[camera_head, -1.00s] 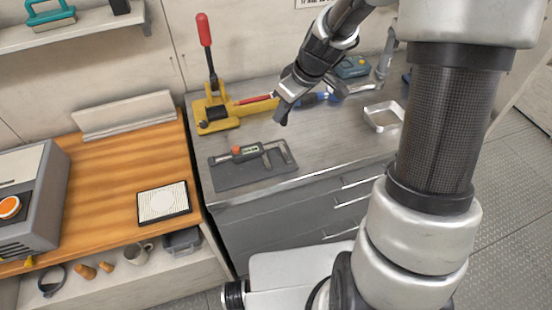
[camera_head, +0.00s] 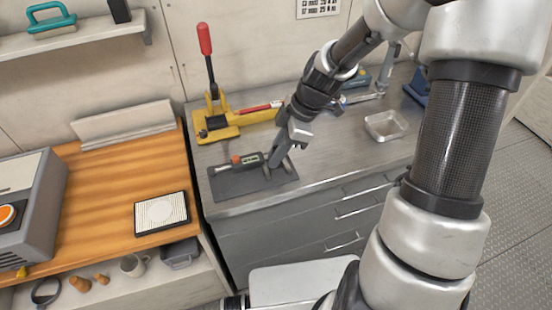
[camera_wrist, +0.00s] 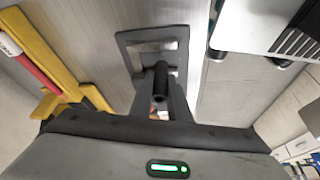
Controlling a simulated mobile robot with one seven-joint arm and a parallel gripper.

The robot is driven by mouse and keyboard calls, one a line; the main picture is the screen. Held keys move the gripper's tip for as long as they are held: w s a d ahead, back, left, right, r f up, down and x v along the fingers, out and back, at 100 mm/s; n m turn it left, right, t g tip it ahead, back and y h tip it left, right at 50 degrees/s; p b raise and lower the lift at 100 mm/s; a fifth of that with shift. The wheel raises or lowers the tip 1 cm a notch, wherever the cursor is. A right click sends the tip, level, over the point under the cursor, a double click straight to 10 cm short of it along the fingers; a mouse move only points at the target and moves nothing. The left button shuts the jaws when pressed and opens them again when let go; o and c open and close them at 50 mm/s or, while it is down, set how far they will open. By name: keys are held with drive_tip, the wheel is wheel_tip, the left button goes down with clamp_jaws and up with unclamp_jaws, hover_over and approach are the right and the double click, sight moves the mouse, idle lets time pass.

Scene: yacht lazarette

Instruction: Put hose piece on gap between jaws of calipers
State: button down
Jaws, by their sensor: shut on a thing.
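The calipers (camera_head: 248,160), with a small display and an orange-red part, lie on a dark grey mat (camera_head: 235,185) on the metal counter. My gripper (camera_head: 283,157) is low over the right end of the mat, at the jaw end of the calipers, and hides most of the jaws. In the wrist view my gripper (camera_wrist: 158,108) is shut on a short black tube, the hose piece (camera_wrist: 160,78). A dark frame-like shape lies beyond it; I cannot tell whether the hose piece touches the jaws.
A yellow press (camera_head: 217,122) with a red-tipped lever stands behind the mat. A metal tray (camera_head: 386,126) is to the right on the counter. A wooden bench (camera_head: 120,180) with a white-topped square pad (camera_head: 162,213) is on the left. Counter between mat and tray is clear.

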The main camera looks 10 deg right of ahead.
drive_tip(key=shift+f, duration=0.95)
drive_tip(key=shift+f, duration=0.1)
drive_tip(key=c, duration=1.7)
unclamp_jaws()
drive_tip(key=shift+o, duration=0.2)
drive_tip(key=v, duration=1.2)
drive_tip(key=shift+p, duration=0.45)
drive_tip(key=shift+w, duration=0.1)
